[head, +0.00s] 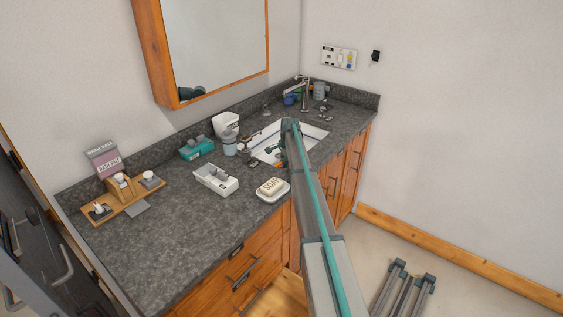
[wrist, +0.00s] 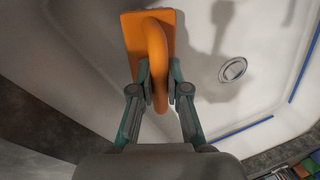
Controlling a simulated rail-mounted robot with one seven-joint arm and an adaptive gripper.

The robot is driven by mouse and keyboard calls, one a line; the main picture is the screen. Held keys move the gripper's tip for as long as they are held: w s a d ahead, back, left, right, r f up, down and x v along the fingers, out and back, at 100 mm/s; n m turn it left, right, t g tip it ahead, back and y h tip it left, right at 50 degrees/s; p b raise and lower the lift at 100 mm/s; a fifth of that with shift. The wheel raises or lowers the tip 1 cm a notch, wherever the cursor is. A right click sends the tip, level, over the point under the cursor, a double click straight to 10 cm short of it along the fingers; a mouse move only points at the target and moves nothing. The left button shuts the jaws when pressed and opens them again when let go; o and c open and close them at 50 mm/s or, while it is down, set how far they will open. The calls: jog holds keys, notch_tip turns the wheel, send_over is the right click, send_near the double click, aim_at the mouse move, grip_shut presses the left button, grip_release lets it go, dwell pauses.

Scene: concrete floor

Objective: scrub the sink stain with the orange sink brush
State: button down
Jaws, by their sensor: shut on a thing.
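The orange sink brush (wrist: 134,40) has a flat rectangular block and a looped handle. In the wrist view my gripper (wrist: 160,90) is shut on the handle, one finger on each side. The brush is over the white sink (wrist: 215,118), left of the round drain (wrist: 232,69). I cannot tell whether its underside touches the basin. No stain can be made out; the brush or its shadow may cover it. In the head view the sink (head: 318,131) is set in the counter, and my arm hides much of it.
A faucet (head: 305,95) stands behind the sink. Blue strips (wrist: 240,129) line the basin.

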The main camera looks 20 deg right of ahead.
jog(key=s, duration=0.1)
jog(key=s+d, duration=0.1)
jog(key=s, duration=0.1)
jog(key=shift+d, duration=0.2)
jog(key=shift+w+a, duration=0.2)
jog(key=shift+w, duration=0.3)
jog(key=shift+w+a, duration=0.15)
jog(key=shift+w, duration=0.3)
jog(key=shift+w+a+r, duration=0.1)
jog(key=shift+w+a, duration=0.4)
jog(key=shift+w, duration=0.35)
jog(key=shift+w+a+f, duration=0.1)
jog(key=shift+w+a, duration=0.35)
jog(key=shift+w, duration=0.45)
jog(key=shift+w+a+r, duration=0.1)
jog(key=shift+w+a, duration=0.4)
jog(key=shift+w, duration=0.35)
notch_tip(320, 180, up, 8)
jog(key=p, duration=0.2)
jog(key=shift+s, duration=0.15)
